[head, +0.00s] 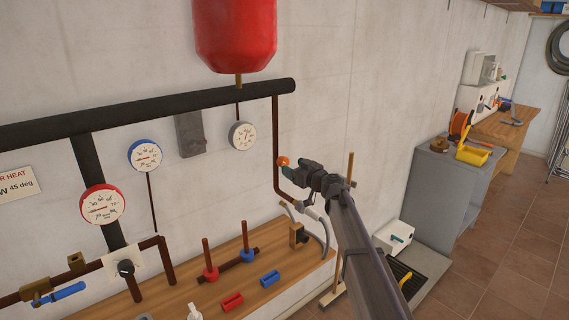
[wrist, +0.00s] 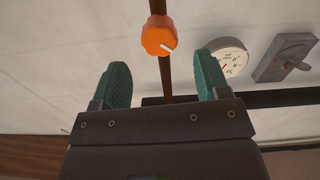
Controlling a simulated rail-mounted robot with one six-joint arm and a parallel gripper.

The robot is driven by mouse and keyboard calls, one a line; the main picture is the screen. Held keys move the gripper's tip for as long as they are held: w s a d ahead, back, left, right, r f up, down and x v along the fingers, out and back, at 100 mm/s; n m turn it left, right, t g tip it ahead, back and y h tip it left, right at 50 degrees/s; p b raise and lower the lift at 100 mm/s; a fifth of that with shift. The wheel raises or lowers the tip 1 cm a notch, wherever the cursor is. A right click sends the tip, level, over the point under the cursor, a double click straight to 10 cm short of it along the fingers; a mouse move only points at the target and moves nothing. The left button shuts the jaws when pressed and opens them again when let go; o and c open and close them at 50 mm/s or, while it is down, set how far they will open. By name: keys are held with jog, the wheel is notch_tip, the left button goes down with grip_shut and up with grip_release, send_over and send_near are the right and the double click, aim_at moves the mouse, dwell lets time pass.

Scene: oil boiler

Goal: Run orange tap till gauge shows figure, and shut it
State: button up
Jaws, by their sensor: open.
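The orange tap (head: 283,161) is a round knob on a thin brown vertical pipe. In the wrist view the orange tap (wrist: 159,37) shows a white pointer line slanting to the lower right. My gripper (head: 287,170) is close to the tap in the head view. In the wrist view my gripper (wrist: 163,80) is open, its two green fingers apart and empty, with the tap beyond the fingertips. A small white gauge (head: 242,136) hangs left of the tap; the same gauge (wrist: 229,59) is partly hidden by the right finger. Its reading is too small to tell.
A red vessel (head: 235,35) hangs above the thick black pipe (head: 150,112). A grey switch box (head: 190,134), a blue-rimmed gauge (head: 145,155) and a red-rimmed gauge (head: 102,204) are on the wall. A wooden bench (head: 215,285) with valves and small parts stands below.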

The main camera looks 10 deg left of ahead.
aim_at(286, 163)
jog(key=x, duration=0.5)
jog(key=shift+w+a, duration=0.2)
jog(key=shift+a, duration=0.1)
jog(key=c, duration=0.9)
jog(key=shift+c, duration=0.2)
jog(key=shift+m, duration=0.3)
jog(key=m, duration=0.4)
jog(key=shift+d, duration=0.1)
jog(key=m, duration=0.5)
jog(key=o, duration=0.9)
jog(key=shift+w, duration=0.1)
